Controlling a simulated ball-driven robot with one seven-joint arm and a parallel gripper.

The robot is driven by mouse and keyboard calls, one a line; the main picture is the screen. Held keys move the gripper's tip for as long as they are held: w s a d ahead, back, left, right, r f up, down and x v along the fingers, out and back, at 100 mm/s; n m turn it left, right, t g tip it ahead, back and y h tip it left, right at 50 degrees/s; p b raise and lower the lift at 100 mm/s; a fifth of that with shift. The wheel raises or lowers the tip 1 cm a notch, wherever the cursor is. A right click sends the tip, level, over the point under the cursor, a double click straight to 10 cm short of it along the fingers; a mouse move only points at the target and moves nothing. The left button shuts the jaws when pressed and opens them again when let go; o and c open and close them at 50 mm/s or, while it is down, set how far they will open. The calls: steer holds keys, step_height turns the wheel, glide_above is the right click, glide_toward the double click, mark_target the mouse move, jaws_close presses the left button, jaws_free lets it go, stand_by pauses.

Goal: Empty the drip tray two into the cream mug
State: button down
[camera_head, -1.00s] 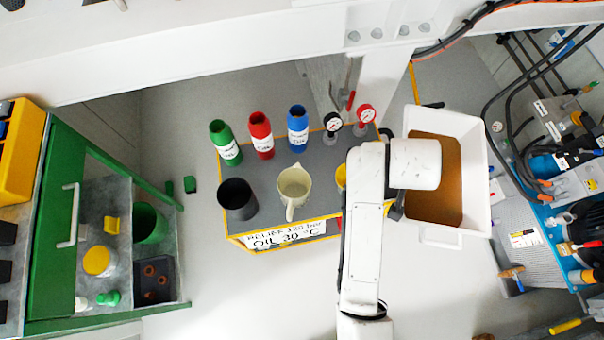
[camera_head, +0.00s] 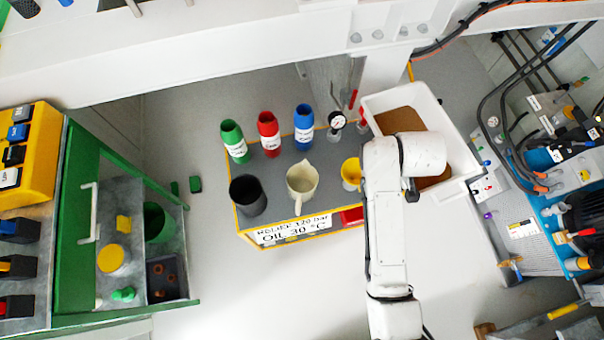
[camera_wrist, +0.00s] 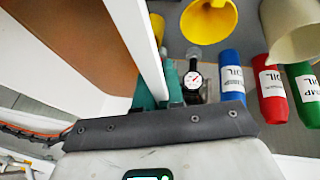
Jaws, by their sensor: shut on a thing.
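The drip tray, a white rectangular tub (camera_head: 452,128) holding brown liquid, is at the right of the trolley in the head view, turned at an angle. In the wrist view its white wall (camera_wrist: 140,38) runs between the teal fingers of my gripper (camera_wrist: 167,85), which is shut on it. In the head view my arm hides the gripper and part of the tray. The cream mug (camera_head: 302,184) stands upright on the grey trolley top, left of my arm. It is also partly visible at the upper right of the wrist view (camera_wrist: 295,35).
The trolley (camera_head: 277,212) also holds a black cup (camera_head: 248,197), a yellow funnel (camera_head: 351,172), green (camera_head: 235,141), red (camera_head: 269,134) and blue (camera_head: 303,127) bottles and a gauge (camera_head: 337,120). A green cabinet (camera_head: 84,185) stands left; pump equipment (camera_head: 555,180) stands right.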

steer(key=shift+w+d+f+n+y+p, duration=0.1)
steer(key=shift+w+d+n+y+p, duration=0.15)
steer(key=shift+n, duration=0.25)
steer(key=shift+w+d+f+n+y+p, duration=0.1)
steer(key=shift+w+n+y+p, duration=0.15)
steer(key=shift+n, duration=0.25)
steer(key=shift+d+f+n+y+p, duration=0.15)
steer(key=shift+f+n+y+p, duration=0.2)
steer(key=shift+n, duration=0.25)
steer(key=n, duration=0.1)
steer(key=f+n+y+p, duration=0.1)
steer(key=shift+d+f+n+p, duration=0.3)
steer(key=shift+d, duration=0.1)
steer(key=f+n, duration=0.1)
steer(key=s+f+n+g+y+p, duration=0.1)
steer(key=shift+s+d+n+p, duration=0.25)
steer(key=shift+n+p, duration=0.05)
steer(key=shift+s+a+f+n+g+y+p, duration=0.1)
steer(key=shift+s+f+n+g+y+p, duration=0.25)
steer(key=shift+s+f+n+p, duration=0.5)
steer(key=shift+s+f+n, duration=0.15)
steer(key=shift+f+n, duration=0.05)
steer(key=shift+n, duration=0.05)
